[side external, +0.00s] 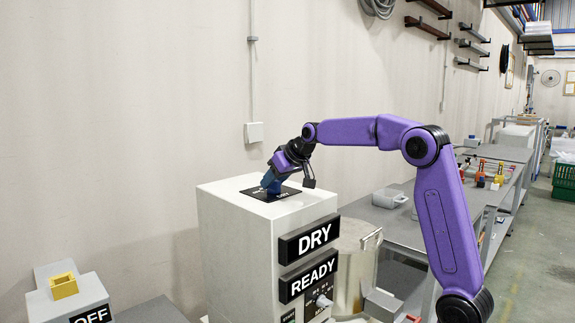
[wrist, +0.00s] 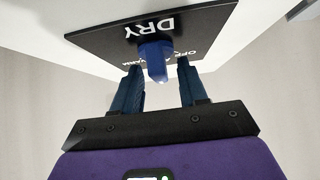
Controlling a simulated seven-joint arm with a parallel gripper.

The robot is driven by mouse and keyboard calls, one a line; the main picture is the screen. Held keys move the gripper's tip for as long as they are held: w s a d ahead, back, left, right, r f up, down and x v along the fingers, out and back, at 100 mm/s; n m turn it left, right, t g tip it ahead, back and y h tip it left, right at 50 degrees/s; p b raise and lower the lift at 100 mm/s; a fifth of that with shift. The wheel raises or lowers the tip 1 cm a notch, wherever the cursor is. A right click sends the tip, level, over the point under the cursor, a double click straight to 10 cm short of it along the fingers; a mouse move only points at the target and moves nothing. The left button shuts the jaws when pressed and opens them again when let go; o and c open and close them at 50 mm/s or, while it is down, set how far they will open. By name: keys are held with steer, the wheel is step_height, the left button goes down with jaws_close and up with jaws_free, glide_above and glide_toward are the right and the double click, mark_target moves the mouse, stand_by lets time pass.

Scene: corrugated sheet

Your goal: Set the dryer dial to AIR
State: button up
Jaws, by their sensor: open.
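The dial is a blue knob (wrist: 155,60) on a black label plate (wrist: 205,22) on top of the white dryer cabinet. The plate also shows in the side view (side external: 287,194). In the wrist view the word DRY reads upside down beyond the knob. Smaller white words on the near side are partly hidden by the knob and fingers. I cannot tell which word the knob points to. My gripper (wrist: 158,70) is open, with one dark blue finger on each side of the knob and gaps showing. In the side view my gripper (side external: 271,184) reaches down to the plate and hides the knob.
The cabinet (side external: 235,250) carries a DRY sign (side external: 309,240), a READY sign (side external: 308,277) and a small front knob (side external: 323,301). A metal drum (side external: 357,262) stands beside it. A box marked OFF (side external: 68,302) with a yellow part is at the left.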

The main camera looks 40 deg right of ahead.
steer(key=v, duration=1.6)
steer(key=shift+s+r, duration=0.3)
steer(key=s+a+f+n+g+y, duration=0.3)
steer(key=s+a+f+n+g, duration=0.25)
steer(key=s+a+f, duration=1.05)
steer(key=s+d+f+n+g+h, duration=0.1)
steer(key=s+f+n, duration=0.2)
steer(key=s+f, duration=0.3)
steer(key=s+d+f+n+g+h, duration=0.1)
steer(key=s+f+n, duration=0.3)
steer(key=s, duration=1)
step_height(320, 180, down, 3)
steer(key=shift+d+f+g+h, duration=0.1)
steer(key=shift+d+g+h, duration=0.2)
steer(key=shift+d+g, duration=0.35)
steer(key=shift+s, duration=0.1)
